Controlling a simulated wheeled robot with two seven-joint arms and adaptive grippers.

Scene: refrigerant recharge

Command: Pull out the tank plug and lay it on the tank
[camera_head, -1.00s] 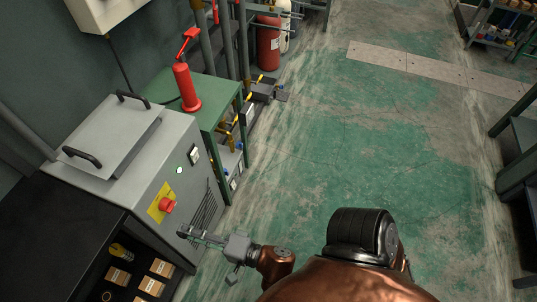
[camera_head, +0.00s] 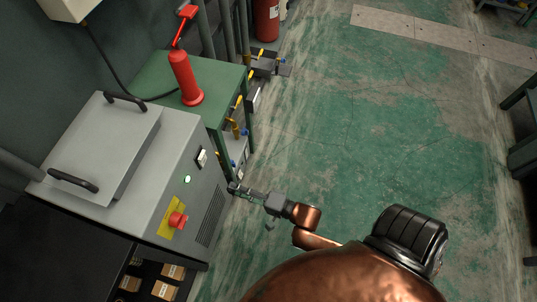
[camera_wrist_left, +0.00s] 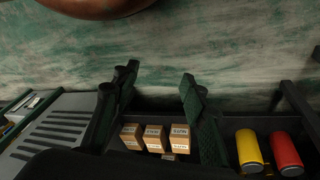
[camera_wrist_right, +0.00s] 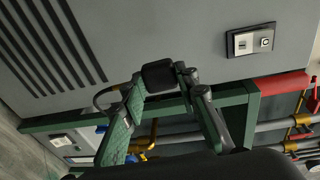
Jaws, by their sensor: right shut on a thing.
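The grey tank (camera_head: 160,215) stands at left in the head view, with a handled lid on top. Its vented side fills the upper right wrist view (camera_wrist_right: 150,30). My right gripper (camera_head: 234,188) is beside the tank's vented side. In the right wrist view its fingers (camera_wrist_right: 165,82) are shut on a black block, which looks like the plug (camera_wrist_right: 159,75). A thin dark cable curves beside it. Whether the plug still touches a socket I cannot tell. My left gripper (camera_wrist_left: 155,80) is open and empty above a dark shelf; the head view does not show it.
A green table (camera_head: 220,88) with a red tool (camera_head: 185,80) stands behind the tank, with pipes and valves beside it. A dark shelf (camera_wrist_left: 240,120) holds small boxes (camera_wrist_left: 153,138), a yellow can (camera_wrist_left: 249,150) and a red can (camera_wrist_left: 286,150). Open floor lies to the right.

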